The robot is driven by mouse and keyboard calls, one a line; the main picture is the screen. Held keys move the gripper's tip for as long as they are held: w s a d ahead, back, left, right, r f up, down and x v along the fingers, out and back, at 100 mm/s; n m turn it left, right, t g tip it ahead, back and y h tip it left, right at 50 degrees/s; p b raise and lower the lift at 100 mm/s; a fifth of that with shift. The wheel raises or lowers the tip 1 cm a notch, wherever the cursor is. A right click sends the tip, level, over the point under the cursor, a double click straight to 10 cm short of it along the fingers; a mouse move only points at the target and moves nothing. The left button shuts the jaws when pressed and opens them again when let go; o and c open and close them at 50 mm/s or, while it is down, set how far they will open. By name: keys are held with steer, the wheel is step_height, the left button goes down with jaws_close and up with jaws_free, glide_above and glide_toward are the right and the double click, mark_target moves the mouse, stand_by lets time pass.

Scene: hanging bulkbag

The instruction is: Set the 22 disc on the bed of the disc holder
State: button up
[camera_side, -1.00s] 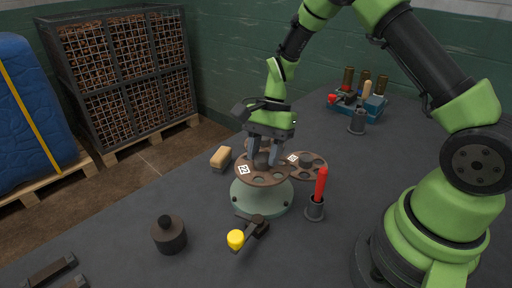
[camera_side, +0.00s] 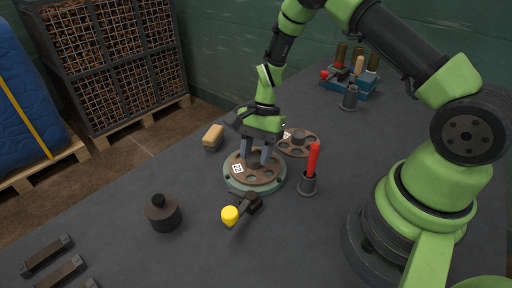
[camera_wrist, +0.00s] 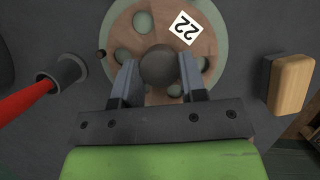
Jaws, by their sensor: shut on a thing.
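The 22 disc (camera_side: 267,178) is a brown, flat disc with round holes, a raised hub and a white 22 tag. It lies level, on or just above the bed of the green disc holder (camera_side: 233,182); contact cannot be told. The holder's green rim shows around the disc. My gripper (camera_side: 259,158) is above it, its two fingers shut on the hub. In the wrist view, the disc (camera_wrist: 196,48) has its hub between the fingers (camera_wrist: 158,82), and the holder's rim (camera_wrist: 115,24) shows past its edge.
A yellow-knobbed clamp (camera_side: 230,215) stands at the holder's front. A red-handled tool in a cup (camera_side: 309,183) is to the right. A second disc (camera_side: 298,147) lies behind. A wooden-topped block (camera_side: 213,137) and a dark weight (camera_side: 163,212) are to the left.

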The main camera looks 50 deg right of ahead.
stand_by(0.4)
steer(key=o, duration=1.3)
steer(key=shift+c, duration=0.2)
steer(key=shift+r, duration=0.1)
steer(key=shift+r, duration=3.45)
steer(key=shift+r, duration=0.1)
steer(key=s+a+r+n+t+h, duration=0.1)
steer(key=s+r+n+t, duration=0.3)
steer(key=r, duration=0.5)
steer(key=s+a+r+n+t+h, duration=0.1)
steer(key=s+r+n, duration=0.2)
steer(key=s+r, duration=0.5)
steer(key=s+r+n+t, duration=0.3)
steer(key=s+n, duration=0.1)
steer(key=s, duration=0.1)
steer(key=shift+s+a+r, duration=0.2)
steer(key=shift+r, duration=0.2)
